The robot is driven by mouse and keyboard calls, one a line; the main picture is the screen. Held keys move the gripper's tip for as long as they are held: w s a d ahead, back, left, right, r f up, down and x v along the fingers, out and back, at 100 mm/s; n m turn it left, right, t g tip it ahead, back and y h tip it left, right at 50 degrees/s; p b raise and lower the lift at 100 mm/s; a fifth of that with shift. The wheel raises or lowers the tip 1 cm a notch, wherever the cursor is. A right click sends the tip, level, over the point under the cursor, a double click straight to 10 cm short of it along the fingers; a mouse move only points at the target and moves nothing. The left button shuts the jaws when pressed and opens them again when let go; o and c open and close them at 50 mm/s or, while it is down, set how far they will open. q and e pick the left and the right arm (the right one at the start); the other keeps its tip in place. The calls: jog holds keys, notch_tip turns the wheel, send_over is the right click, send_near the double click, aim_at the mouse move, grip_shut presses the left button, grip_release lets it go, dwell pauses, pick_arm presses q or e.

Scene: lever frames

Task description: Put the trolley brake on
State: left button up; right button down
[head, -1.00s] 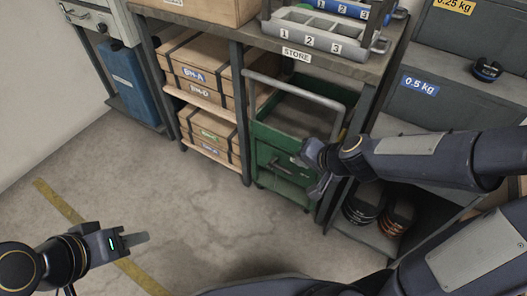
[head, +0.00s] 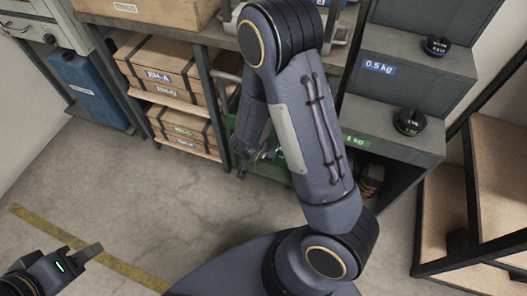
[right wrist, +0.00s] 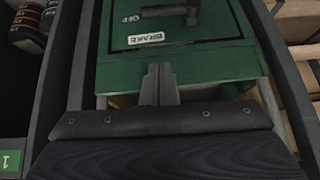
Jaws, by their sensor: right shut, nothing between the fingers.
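The green trolley (head: 274,171) stands under the bench in the head view, mostly hidden behind my right arm. In the right wrist view its green panel (right wrist: 215,62) fills the upper middle. A dark brake lever (right wrist: 165,11) lies across the panel at the top edge, partly cut off. A white BRAKE label (right wrist: 146,38) and the word OFF are beside it. My right gripper (right wrist: 160,72) is shut and empty, its tips over the panel below the label; I cannot tell whether they touch. In the head view, my left gripper (head: 92,252) is low at the left, away from the trolley.
Wooden boxes (head: 160,72) sit on shelves left of the trolley. Grey weight steps (head: 410,75) with dark weights stand to the right. A wooden-panelled rack (head: 490,190) is at the far right. The floor (head: 140,190) in front of the shelves is clear.

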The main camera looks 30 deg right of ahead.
jog(key=b+x, duration=0.5)
jog(key=x, duration=0.4)
jog(key=shift+d+f, duration=0.1)
jog(key=shift+f, duration=0.3)
notch_tip(320, 180, down, 3)
jog(key=shift+r+b, duration=0.2)
jog(key=shift+b, duration=0.9)
jog(key=shift+a+f+b, duration=0.3)
jog(key=shift+f+b, duration=0.1)
jog(key=shift+f, duration=0.3)
